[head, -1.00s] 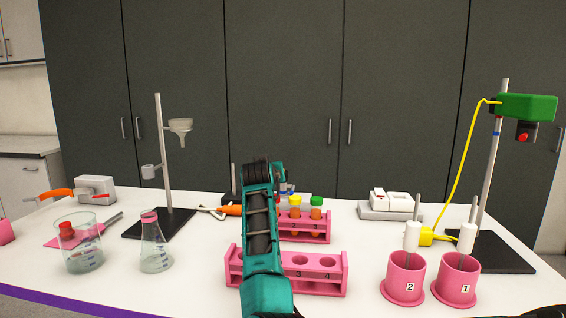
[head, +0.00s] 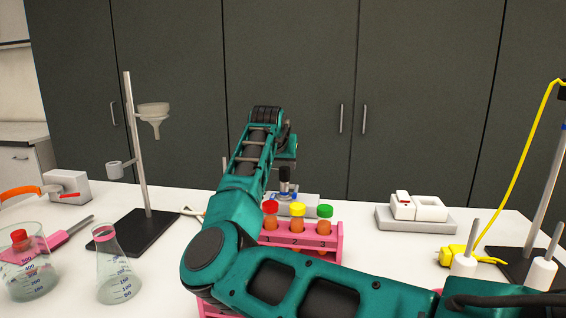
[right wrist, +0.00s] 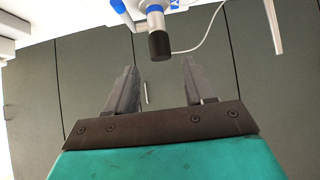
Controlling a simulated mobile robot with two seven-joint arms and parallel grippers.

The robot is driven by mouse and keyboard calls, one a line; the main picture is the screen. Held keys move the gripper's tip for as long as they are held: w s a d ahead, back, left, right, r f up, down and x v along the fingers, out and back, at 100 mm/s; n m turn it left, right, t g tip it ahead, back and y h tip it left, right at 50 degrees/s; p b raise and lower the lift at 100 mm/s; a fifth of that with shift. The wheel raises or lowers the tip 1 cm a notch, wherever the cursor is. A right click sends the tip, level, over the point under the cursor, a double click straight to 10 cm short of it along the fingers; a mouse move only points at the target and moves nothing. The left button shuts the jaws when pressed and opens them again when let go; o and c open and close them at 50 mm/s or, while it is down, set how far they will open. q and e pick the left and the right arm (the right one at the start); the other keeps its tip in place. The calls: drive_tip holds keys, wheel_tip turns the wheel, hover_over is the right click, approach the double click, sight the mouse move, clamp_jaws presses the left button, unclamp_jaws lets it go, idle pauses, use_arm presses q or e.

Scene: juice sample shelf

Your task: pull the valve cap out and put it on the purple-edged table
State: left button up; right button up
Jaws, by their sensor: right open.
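The valve cap (right wrist: 159,45) is a black cylinder on the end of a grey pipe with blue fittings, seen in the right wrist view. In the head view the black cap (head: 285,172) sits upright on its valve, behind the tube rack. My right gripper (right wrist: 160,64) is open and empty, its two fingers spread to either side of the cap's end. In the head view my right gripper (head: 287,150) is just above the cap, and its fingers are hard to make out. The table (head: 400,262) is white; its purple edge is out of view. My left gripper is not in view.
A pink rack (head: 325,241) with several capped tubes stands in front of the valve. A stand with a funnel (head: 154,112), a flask (head: 118,280) and a beaker (head: 28,268) are at left. A scale-like device (head: 417,222) is at right. Free white surface lies between.

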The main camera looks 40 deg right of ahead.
sight(283, 170)
drive_tip(key=shift+w+d+f+b, duration=0.2)
drive_tip(key=shift+d+f+b, duration=0.15)
drive_tip(key=shift+f+b, duration=0.2)
drive_tip(key=b+x, duration=0.2)
drive_tip(key=x, duration=0.1)
drive_tip(key=shift+w+d+f, duration=0.15)
drive_tip(key=shift+f, duration=0.1)
drive_tip(key=shift+w+d+p, duration=0.3)
drive_tip(key=shift+d+p, duration=0.05)
drive_tip(key=shift+p, duration=0.5)
drive_tip(key=shift+p+x, duration=0.55)
drive_tip(key=shift+x, duration=0.65)
drive_tip(key=shift+f, duration=0.25)
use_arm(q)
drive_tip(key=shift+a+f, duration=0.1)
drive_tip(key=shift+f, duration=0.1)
use_arm(e)
drive_tip(key=shift+d+f, duration=0.1)
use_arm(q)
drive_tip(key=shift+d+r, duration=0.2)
use_arm(e)
drive_tip(key=shift+w, duration=0.1)
clamp_jaws()
